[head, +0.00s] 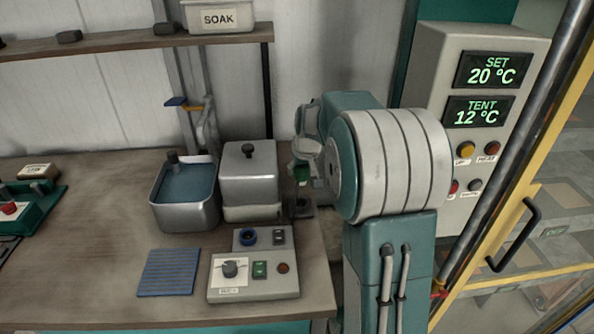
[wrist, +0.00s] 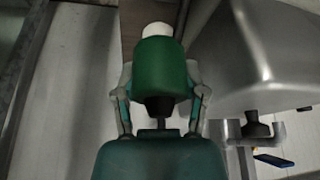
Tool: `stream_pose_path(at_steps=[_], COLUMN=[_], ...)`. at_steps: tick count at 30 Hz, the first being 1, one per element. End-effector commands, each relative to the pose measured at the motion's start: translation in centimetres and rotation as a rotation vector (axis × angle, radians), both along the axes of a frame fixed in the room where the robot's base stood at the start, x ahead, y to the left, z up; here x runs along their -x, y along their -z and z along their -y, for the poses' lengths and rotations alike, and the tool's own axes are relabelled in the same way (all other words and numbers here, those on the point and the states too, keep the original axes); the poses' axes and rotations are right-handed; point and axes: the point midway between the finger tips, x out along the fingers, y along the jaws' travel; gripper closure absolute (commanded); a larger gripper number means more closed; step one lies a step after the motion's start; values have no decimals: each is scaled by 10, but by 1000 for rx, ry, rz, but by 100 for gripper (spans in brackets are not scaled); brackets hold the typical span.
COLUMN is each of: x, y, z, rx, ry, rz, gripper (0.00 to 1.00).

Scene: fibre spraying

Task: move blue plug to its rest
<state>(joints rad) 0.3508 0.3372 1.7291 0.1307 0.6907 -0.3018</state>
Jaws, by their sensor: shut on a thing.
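My gripper (head: 306,152) is above the right edge of the bench, right of the lidded metal tank. In the wrist view my gripper (wrist: 160,98) is shut on a green cylindrical piece (wrist: 160,68) with a white end, held between both fingers. The green piece (head: 301,174) also shows small below the gripper in the head view. No other clear blue plug shows.
The control box (head: 253,292) has a dial and buttons. The lidded tank (head: 249,184) and a water-filled basin (head: 184,216) stand behind it. A blue ribbed mat (head: 169,272) lies left. The bench's left middle (head: 98,215) is clear.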

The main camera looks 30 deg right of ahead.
Motion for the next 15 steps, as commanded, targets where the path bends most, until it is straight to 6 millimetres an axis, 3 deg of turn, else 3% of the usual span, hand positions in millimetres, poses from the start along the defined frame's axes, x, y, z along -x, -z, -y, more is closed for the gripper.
stream_pose_path(at_steps=[8,15], x=[0,0], y=[4,22], z=[-1,-1], rx=[-1,-2], ry=[0,-1], rz=[-1,-2], gripper=[94,94])
